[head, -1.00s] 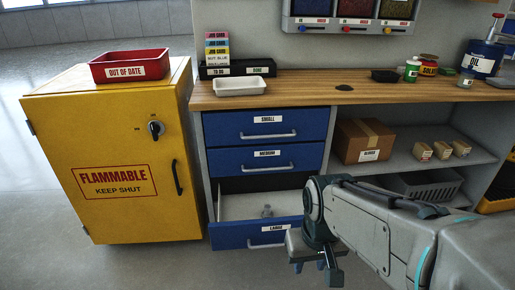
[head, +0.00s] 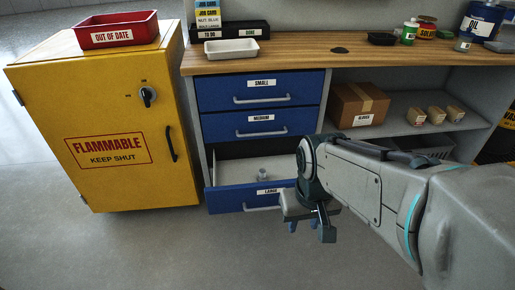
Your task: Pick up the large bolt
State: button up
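The large bolt (head: 262,174) is a small grey metal piece inside the open bottom drawer (head: 237,199), labelled LARGE. It sits toward the middle of the drawer floor, behind the blue front; its details are too small to make out. My gripper (head: 308,228) is outside the drawer, in front of its right end and right of the bolt, pointing downward. My arm hides the drawer's right end. Part of the gripper is hidden by its own body, and I cannot tell how far apart the fingers are.
Above are shut drawers labelled SMALL (head: 262,95) and MEDIUM (head: 260,122). A yellow flammables cabinet (head: 105,130) stands at left with a red tray (head: 118,30) on top. A white tray (head: 232,50) rests on the wooden worktop (head: 300,59). The floor in front is clear.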

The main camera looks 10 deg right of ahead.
aim_at(262, 176)
jog(key=z, duration=1.55)
jog(key=i, duration=1.75)
jog(key=u, duration=3.7)
jog(key=i, duration=0.5)
jog(key=u, duration=0.1)
